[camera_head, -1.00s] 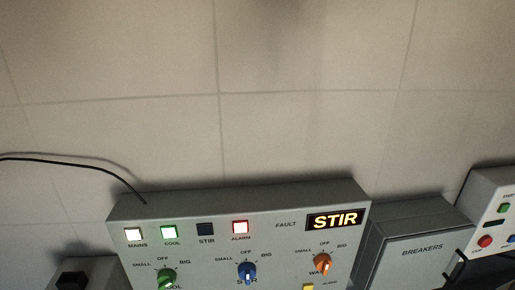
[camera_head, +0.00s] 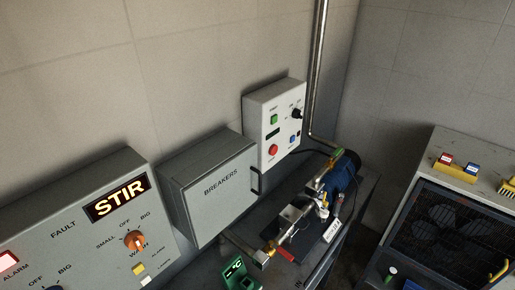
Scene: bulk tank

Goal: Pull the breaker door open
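The grey breaker box stands on the wall left of the middle in the head view. Its door (camera_head: 222,190) is marked BREAKERS and looks shut. A black bar handle (camera_head: 257,182) is on the door's right edge. Nothing touches the handle. I see neither of my grippers in this view.
The grey control panel (camera_head: 75,230) with a lit STIR display is left of the breaker box. A white button box (camera_head: 275,122) hangs to its right. A blue motor (camera_head: 343,175) with pipework stands below right. A machine with a dark grille (camera_head: 450,240) stands at far right.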

